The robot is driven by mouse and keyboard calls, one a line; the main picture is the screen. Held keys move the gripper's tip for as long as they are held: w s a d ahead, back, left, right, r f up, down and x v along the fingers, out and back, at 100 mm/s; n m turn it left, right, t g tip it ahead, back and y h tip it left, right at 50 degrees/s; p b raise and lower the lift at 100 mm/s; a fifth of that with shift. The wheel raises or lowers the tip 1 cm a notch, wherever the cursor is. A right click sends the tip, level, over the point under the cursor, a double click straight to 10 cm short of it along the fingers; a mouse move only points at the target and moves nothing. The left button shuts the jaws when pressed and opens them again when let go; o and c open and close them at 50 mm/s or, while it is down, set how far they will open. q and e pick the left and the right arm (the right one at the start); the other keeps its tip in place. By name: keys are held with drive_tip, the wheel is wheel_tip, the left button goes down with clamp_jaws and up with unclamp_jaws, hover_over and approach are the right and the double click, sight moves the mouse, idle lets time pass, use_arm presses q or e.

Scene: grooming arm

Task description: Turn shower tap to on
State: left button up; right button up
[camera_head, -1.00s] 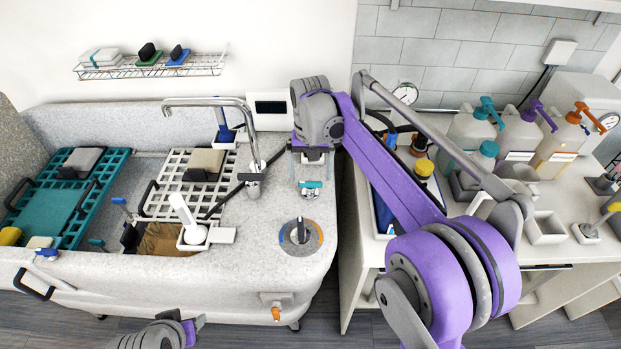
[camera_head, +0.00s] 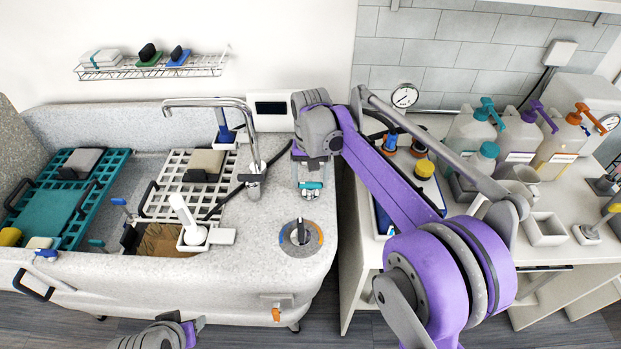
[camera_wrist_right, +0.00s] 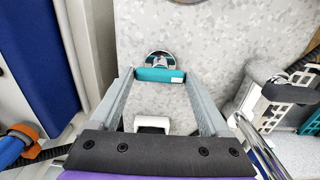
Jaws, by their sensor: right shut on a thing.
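The shower tap (camera_head: 311,187) has a teal handle on a chrome base and stands on the speckled ledge at the tub's right end. In the right wrist view its teal handle (camera_wrist_right: 160,75) spans the gap between my fingertips. My right gripper (camera_head: 311,178) is shut on that handle from above; the wrist hides part of the area behind it. I cannot read the tap's setting. My left gripper (camera_head: 190,330) is at the bottom edge, away from the tap, mostly out of frame.
A dial with a blue and orange ring (camera_head: 300,237) sits in front of the tap. A chrome faucet (camera_head: 250,140) rises to its left, near a white slatted rack (camera_head: 160,200). A cart with a blue tray (camera_head: 381,218) and pump bottles (camera_head: 515,135) stands to the right.

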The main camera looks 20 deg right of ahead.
drive_tip(key=shift+n, duration=0.3)
drive_tip(key=n, duration=0.3)
drive_tip(key=shift+n, duration=0.4)
drive_tip(key=n, duration=0.4)
drive_tip(key=shift+n, duration=0.3)
drive_tip(key=n, duration=0.8)
drive_tip(key=shift+n, duration=0.6)
drive_tip(key=o, duration=1.2)
drive_tip(key=shift+r, duration=0.1)
